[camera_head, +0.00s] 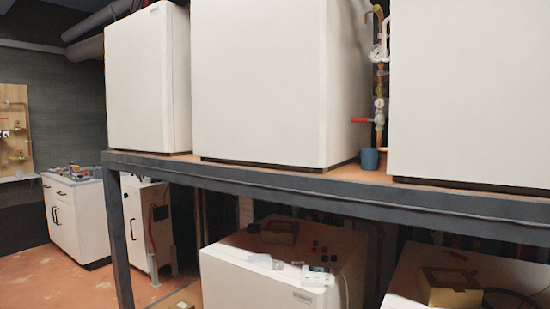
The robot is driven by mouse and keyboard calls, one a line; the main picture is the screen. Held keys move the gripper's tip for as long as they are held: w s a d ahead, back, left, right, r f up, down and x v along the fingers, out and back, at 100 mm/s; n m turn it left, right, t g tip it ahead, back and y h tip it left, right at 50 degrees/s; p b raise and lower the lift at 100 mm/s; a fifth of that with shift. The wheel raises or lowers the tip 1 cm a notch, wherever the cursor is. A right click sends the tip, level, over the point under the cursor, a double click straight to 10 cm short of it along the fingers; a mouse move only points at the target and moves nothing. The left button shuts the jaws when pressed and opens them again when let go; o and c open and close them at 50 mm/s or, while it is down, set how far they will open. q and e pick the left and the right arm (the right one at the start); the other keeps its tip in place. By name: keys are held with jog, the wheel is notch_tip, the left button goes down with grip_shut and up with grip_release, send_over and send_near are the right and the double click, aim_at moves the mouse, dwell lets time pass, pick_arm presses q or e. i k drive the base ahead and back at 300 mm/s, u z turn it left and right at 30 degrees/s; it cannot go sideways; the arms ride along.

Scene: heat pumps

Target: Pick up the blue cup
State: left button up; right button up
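Neither of my grippers shows in the head view.
Below the shelf stand more white units, one with small parts (290,266) on top and one with a cardboard box (452,285). The shelf's dark front beam (300,194) runs across. Open floor (50,285) lies at lower left, near a white cabinet (75,220).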

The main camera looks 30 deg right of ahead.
aim_at(369, 156)
jog(key=u, duration=0.4)
jog(key=i, duration=1.55)
jog(key=z, duration=0.95)
jog(key=i, duration=1)
jog(key=z, duration=1.1)
